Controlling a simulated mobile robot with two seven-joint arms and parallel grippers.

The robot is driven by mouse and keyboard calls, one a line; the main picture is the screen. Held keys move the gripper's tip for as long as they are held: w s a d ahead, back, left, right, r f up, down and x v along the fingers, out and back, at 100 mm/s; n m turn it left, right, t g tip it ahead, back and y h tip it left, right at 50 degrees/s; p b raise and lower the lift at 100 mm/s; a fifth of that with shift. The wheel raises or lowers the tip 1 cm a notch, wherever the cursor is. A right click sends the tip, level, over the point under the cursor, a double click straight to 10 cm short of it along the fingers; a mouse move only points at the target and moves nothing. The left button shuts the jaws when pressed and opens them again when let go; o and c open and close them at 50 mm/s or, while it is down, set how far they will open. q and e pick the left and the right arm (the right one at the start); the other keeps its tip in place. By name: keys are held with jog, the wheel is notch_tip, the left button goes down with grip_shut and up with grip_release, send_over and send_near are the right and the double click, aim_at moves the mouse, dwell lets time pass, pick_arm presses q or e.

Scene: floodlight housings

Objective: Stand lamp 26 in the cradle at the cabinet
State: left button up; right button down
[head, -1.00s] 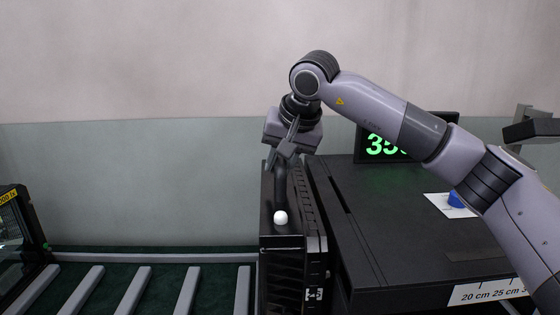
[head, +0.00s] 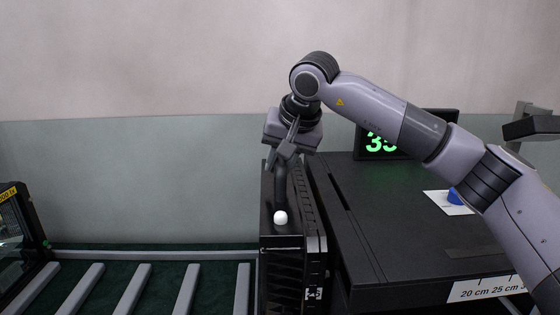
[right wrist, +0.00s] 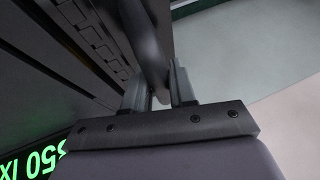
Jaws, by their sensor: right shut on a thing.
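A black finned lamp housing (head: 283,255) stands upright in the middle of the head view, with a white knob (head: 281,217) on top and a small black-and-white mark low on its right side. No number on it is readable. My right gripper (head: 282,163) points down and is shut on the dark handle (head: 281,187) rising from the housing. The right wrist view shows this handle (right wrist: 150,45) between the two fingers, with a slotted dark body (right wrist: 85,40) beside it. The housing's underside is out of view. I see no cradle clearly. My left gripper is not in view.
A dark cabinet (head: 400,230) stands close on the right, with a centimetre scale (head: 485,289), a blue item (head: 455,196) on a white card, and a green-digit display (head: 376,145). At left, another black unit (head: 22,240) with a yellow label stands by grey slats (head: 135,287).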

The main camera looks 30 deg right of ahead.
jog(key=shift+d+f+b, duration=0.1)
jog(key=shift+f+b, duration=1.25)
jog(key=shift+f, duration=0.5)
dwell(1.6)
jog(key=shift+f+b, duration=0.3)
jog(key=shift+f, duration=0.6)
dwell(1.8)
jog(key=c, duration=0.8)
grip_release()
jog(key=shift+f, duration=0.1)
jog(key=shift+c, duration=0.2)
jog(key=shift+s+f, duration=0.15)
jog(key=shift+f, duration=0.25)
jog(key=shift+b+v, duration=0.3)
jog(key=shift+v, duration=3.55)
